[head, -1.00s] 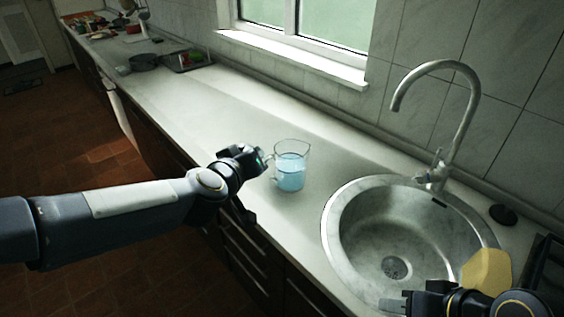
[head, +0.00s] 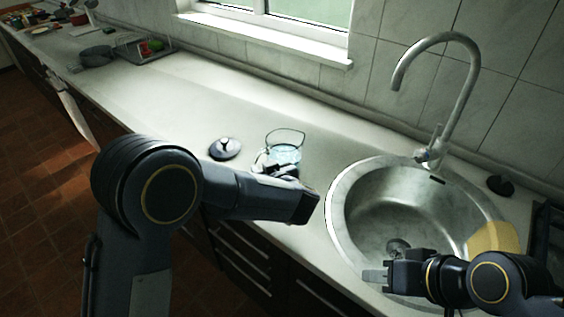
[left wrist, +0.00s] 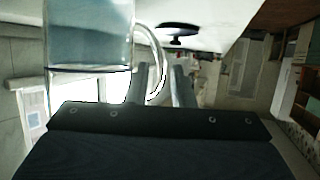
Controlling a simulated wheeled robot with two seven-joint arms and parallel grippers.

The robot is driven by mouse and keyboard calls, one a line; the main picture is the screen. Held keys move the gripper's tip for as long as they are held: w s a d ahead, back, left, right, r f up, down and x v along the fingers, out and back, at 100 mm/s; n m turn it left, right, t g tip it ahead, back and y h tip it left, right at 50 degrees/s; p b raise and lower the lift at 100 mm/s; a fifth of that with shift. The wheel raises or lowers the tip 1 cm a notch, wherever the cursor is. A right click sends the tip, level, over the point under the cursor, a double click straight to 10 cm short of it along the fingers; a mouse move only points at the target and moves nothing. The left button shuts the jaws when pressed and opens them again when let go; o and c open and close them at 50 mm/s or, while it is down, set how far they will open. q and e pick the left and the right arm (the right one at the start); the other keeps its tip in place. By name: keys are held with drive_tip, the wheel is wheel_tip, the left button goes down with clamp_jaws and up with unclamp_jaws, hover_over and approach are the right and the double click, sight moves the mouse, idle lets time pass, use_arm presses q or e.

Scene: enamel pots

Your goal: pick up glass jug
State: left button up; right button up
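The glass jug (head: 285,139) with pale blue liquid stands upright on the counter left of the sink. In the left wrist view the jug (left wrist: 90,35) fills the upper left, and its clear handle (left wrist: 162,62) curves down between the fingers. My left gripper (left wrist: 162,88) is open there, one finger on each side of the handle. In the head view my left gripper (head: 272,168) is at the near side of the jug, partly hidden by my arm. My right gripper (head: 376,276) is over the sink's near edge; its finger gap is unclear.
A dark lid (head: 226,148) with a knob lies left of the jug. The sink (head: 365,190) and tall faucet (head: 447,95) are to the right. A yellow block (head: 495,240) is by the sink's right rim.

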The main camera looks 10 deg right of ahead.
sight(257, 165)
use_arm(q)
drive_tip(key=x, duration=0.4)
drive_tip(key=shift+f, duration=0.1)
clamp_jaws()
idle(0.4)
